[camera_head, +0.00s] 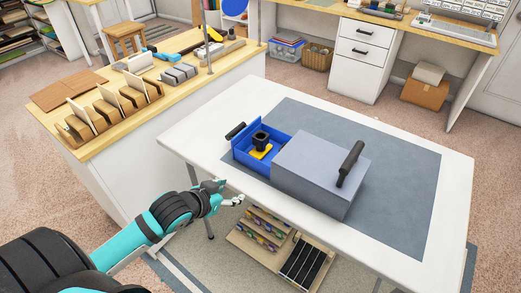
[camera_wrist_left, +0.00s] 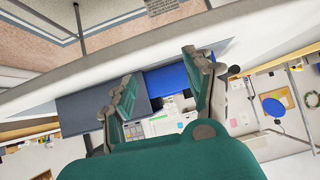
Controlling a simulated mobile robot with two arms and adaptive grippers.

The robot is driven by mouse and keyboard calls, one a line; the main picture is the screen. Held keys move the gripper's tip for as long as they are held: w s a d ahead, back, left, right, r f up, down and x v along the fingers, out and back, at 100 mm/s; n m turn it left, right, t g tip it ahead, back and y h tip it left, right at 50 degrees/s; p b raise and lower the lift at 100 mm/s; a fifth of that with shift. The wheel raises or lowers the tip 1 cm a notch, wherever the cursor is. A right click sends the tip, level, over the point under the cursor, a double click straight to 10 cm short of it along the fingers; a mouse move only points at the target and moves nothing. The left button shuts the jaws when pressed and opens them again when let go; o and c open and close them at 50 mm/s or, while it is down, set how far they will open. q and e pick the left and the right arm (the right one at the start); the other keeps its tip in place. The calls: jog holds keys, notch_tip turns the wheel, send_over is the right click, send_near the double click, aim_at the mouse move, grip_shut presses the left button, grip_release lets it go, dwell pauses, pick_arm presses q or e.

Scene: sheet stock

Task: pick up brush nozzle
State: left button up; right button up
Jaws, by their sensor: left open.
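A black piece (camera_head: 260,138), possibly the brush nozzle, stands in an open blue tray or drawer (camera_head: 240,157) on the table, with a yellow part (camera_head: 261,152) at its foot. I cannot tell for certain that it is the nozzle. My left gripper (camera_head: 231,193) is at the table's near edge, in front of and apart from the blue tray. In the left wrist view its two fingers (camera_wrist_left: 158,75) are spread with nothing between them. The blue tray (camera_wrist_left: 167,80) shows beyond them; the black piece cannot be made out there. My right gripper is not in view.
A grey box (camera_head: 310,180) with a black handle (camera_head: 350,163) stands right of the blue tray on a grey mat (camera_head: 400,205). The white table (camera_head: 450,190) is clear around it. A wooden counter (camera_head: 205,75) with racks and tools is behind left.

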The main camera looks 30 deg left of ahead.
pick_arm(q)
jog(key=w+a+r+t, duration=0.3)
jog(key=w+a+r, duration=0.1)
jog(key=w+r, duration=0.35)
send_near(261, 137)
jog(key=shift+w+d+f+h+p, duration=0.1)
jog(key=shift+w+h+p, duration=0.1)
jog(key=shift+w, duration=0.35)
jog(key=shift+w+d+f+h+p, duration=0.1)
jog(key=shift+w+f+h+p, duration=0.1)
jog(key=shift+w, duration=0.35)
jog(key=shift+d+p+x, duration=0.1)
jog(key=shift+p+x, duration=0.05)
jog(key=shift+x, duration=1.3)
jog(key=shift+d+p+x, duration=0.15)
jog(key=shift+x, duration=1.3)
jog(key=shift+r, duration=0.15)
jog(key=c, duration=1)
jog(key=shift+r, duration=0.1)
